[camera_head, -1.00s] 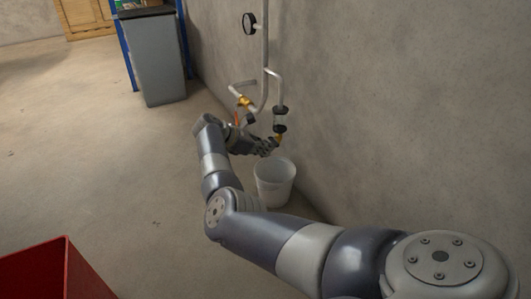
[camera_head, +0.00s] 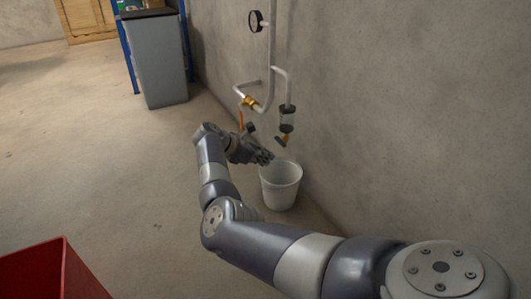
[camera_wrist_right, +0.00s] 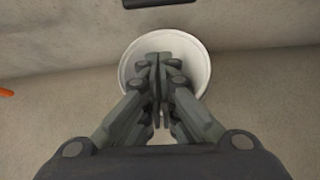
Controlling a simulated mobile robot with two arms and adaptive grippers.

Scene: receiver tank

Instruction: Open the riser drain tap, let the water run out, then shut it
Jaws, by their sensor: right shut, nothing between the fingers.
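The brass drain tap (camera_head: 282,141) hangs at the bottom of the riser, under a clear sight glass (camera_head: 287,118) with dark ends. A white bucket (camera_head: 281,195) stands on the floor below it by the wall. My right gripper (camera_head: 268,157) is shut and empty, below and left of the tap and apart from it, near the bucket's rim. In the right wrist view the shut fingers (camera_wrist_right: 160,85) lie in front of the bucket (camera_wrist_right: 199,60). I see no water running; the tap's setting is too small to tell. My left gripper is not in view.
A brass valve (camera_head: 249,102) with an orange lever (camera_head: 241,119) sits on the pipe left of the riser. A gauge (camera_head: 256,21) is above. A grey cabinet (camera_head: 156,60) stands behind, and a red bin (camera_head: 45,272) at lower left. The floor between is clear.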

